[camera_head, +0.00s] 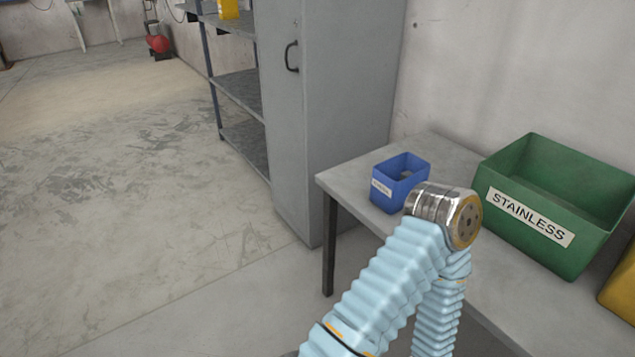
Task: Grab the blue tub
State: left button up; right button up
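The blue tub (391,190) is a small open-topped box with a white label on its front. It stands upright on the grey table (350,165), near the table's left end. One of my arms, in a light blue ribbed sleeve with a metal joint, rises from the bottom centre. Its joint is in front of the tub's lower right side in the picture and hides a little of it. Neither of my grippers shows in this view. I cannot tell what is inside the tub.
A larger green bin (562,190) labelled STAINLESS stands right of the tub. A yellow bin (622,285) is cut off at the right edge. A tall grey cabinet (330,100) and shelving (240,95) stand left of the table. The floor at left is clear.

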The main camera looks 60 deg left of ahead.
aim_at(386, 192)
jog(key=l+u, duration=0.1)
jog(key=u, duration=0.35)
jog(key=l+u, duration=0.1)
jog(key=u, duration=0.3)
jog(key=l+u, duration=0.1)
jog(key=u, duration=0.35)
jog(key=l+u, duration=0.1)
jog(key=u, duration=0.35)
jog(key=j+z, duration=0.25)
jog(key=k+j, duration=0.05)
jog(key=j, duration=0.05)
